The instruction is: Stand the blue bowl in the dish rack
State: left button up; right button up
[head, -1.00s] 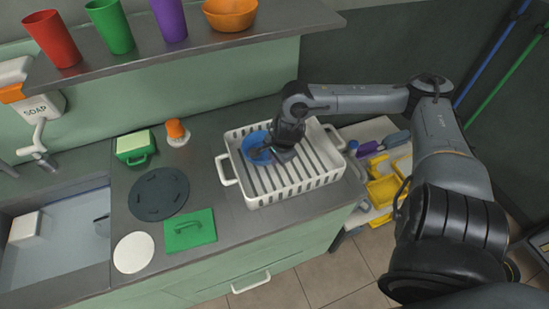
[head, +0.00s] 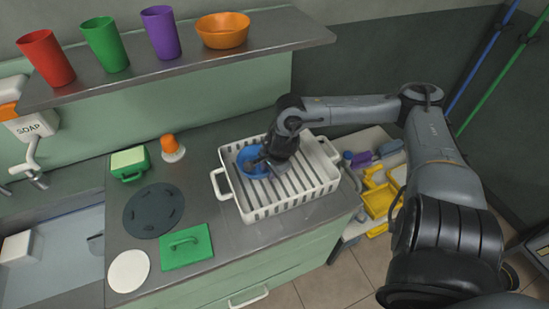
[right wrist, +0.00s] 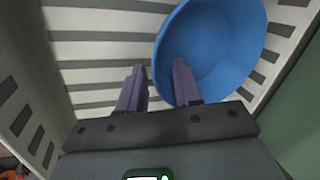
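The blue bowl (head: 246,158) is inside the white dish rack (head: 290,206), near its back left corner. It looks tilted, with its open side showing in the right wrist view (right wrist: 222,50). My right gripper (head: 262,160) is down in the rack at the bowl. In the right wrist view my right gripper's fingers (right wrist: 158,82) are apart. One finger is over the bowl's inside and the other is outside its rim, with a gap between. Whether either finger touches the bowl is unclear. My left gripper is not in view.
A shelf above the counter holds red, green and purple cups (head: 161,33) and an orange bowl (head: 222,32). A dark round mat (head: 153,211), a green lid (head: 186,247) and a white disc (head: 128,271) lie left of the rack. A yellow caddy (head: 376,196) stands to its right.

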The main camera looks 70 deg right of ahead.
jog(key=p+v, duration=1)
jog(key=v, duration=0.1)
jog(key=shift+r, duration=0.3)
jog(key=shift+s, duration=0.1)
